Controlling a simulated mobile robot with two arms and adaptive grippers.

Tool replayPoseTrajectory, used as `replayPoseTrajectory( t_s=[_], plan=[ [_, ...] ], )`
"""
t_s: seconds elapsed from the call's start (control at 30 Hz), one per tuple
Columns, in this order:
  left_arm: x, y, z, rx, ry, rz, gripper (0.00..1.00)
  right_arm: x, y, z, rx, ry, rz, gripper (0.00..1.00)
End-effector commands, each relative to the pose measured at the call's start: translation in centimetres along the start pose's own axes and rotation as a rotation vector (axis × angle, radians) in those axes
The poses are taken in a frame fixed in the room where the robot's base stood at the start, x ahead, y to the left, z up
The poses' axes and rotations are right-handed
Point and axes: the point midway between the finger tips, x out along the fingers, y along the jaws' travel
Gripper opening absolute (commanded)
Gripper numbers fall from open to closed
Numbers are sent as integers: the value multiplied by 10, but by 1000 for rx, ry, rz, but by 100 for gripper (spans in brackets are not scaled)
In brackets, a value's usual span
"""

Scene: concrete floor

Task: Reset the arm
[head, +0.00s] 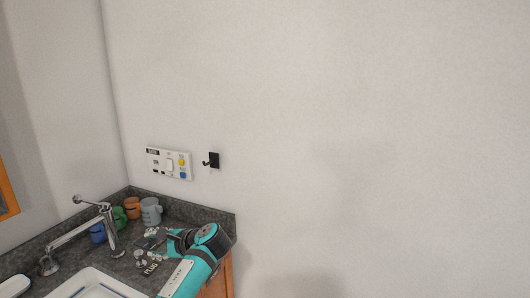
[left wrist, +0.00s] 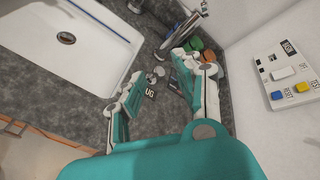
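My left arm (head: 195,265) is teal and white and reaches over the dark counter from the bottom of the head view. Its gripper (head: 160,240) is low over the counter, in front of the grey mug. In the left wrist view the two fingers of my left gripper (left wrist: 163,68) are spread apart, with nothing held between them. Small metal pieces and a black label (left wrist: 150,93) reading "UG" lie on the counter below the fingers. The label also shows in the head view (head: 152,268), partly legible as "PLUG". My right gripper is in neither view.
A white panel (head: 168,163) with buttons and a black hook (head: 213,160) are on the wall. A white sink (left wrist: 70,45) is left of the gripper.

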Motion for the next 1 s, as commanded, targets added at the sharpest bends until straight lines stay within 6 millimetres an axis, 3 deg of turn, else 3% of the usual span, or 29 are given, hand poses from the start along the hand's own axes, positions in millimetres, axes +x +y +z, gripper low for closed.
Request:
replayPoseTrajectory(
  t_s=[0.27,0.37,0.5,0.6,0.7,0.8,1.0],
  plan=[
    [-4,112,-27,-136,179,160,33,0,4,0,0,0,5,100],
    [-13,175,-31,-229,266,270,33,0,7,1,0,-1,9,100],
    [-39,271,-16,-407,375,472,33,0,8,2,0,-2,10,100],
    [-63,325,8,-535,420,612,33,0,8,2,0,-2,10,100],
    [-85,360,33,-638,443,720,33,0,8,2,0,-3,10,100],
    [-102,381,54,-713,453,798,33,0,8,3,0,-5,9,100],
    [-131,406,90,-822,457,910,33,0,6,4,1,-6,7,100]
  ],
)
